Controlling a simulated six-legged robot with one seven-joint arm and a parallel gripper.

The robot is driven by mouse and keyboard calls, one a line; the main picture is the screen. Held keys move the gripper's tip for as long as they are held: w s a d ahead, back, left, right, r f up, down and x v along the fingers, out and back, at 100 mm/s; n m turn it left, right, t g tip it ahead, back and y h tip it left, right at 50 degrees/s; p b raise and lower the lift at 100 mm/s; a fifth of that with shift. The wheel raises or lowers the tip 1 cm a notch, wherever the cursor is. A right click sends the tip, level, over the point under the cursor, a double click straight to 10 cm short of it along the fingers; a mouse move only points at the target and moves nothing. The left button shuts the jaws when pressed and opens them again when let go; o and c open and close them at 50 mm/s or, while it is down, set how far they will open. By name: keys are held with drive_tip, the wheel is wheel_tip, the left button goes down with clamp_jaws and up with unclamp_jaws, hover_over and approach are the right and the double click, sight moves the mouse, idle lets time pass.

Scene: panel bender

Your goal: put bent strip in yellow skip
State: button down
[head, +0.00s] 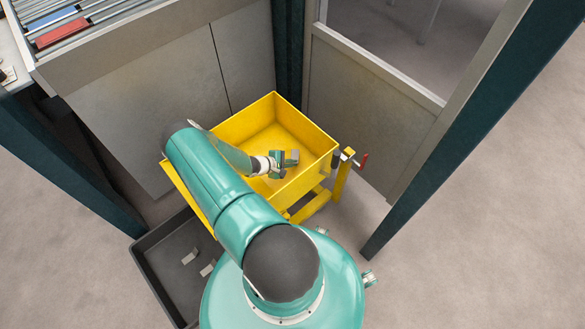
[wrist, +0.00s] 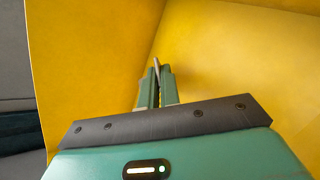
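The yellow skip (head: 318,150) is an open-topped box in the middle of the head view. Its yellow walls also fill most of the wrist view (wrist: 230,60). My gripper (head: 283,163) is over the skip's opening, near its right side. In the wrist view my gripper's fingers (wrist: 158,88) are close together, with the thin grey bent strip (wrist: 156,66) between them, seen nearly edge-on. The strip shows as a small grey piece (head: 293,157) at the gripper's tip in the head view. Its bend and its gap from the skip's floor cannot be made out.
A dark tray (head: 150,272) with small grey pieces (head: 190,256) lies on the floor at lower left. A red-handled clamp (head: 360,160) is at the skip's right corner. Dark posts (head: 440,130) and grey panels enclose the skip. A red block (head: 62,33) lies on the machine table.

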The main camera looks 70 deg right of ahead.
sight(292, 173)
drive_tip(key=shift+s+f, duration=0.15)
drive_tip(key=shift+f, duration=0.8)
drive_tip(key=shift+s+f, duration=0.15)
drive_tip(key=shift+f, duration=0.75)
drive_tip(key=shift+f, duration=0.1)
drive_tip(key=c, duration=1.9)
unclamp_jaws()
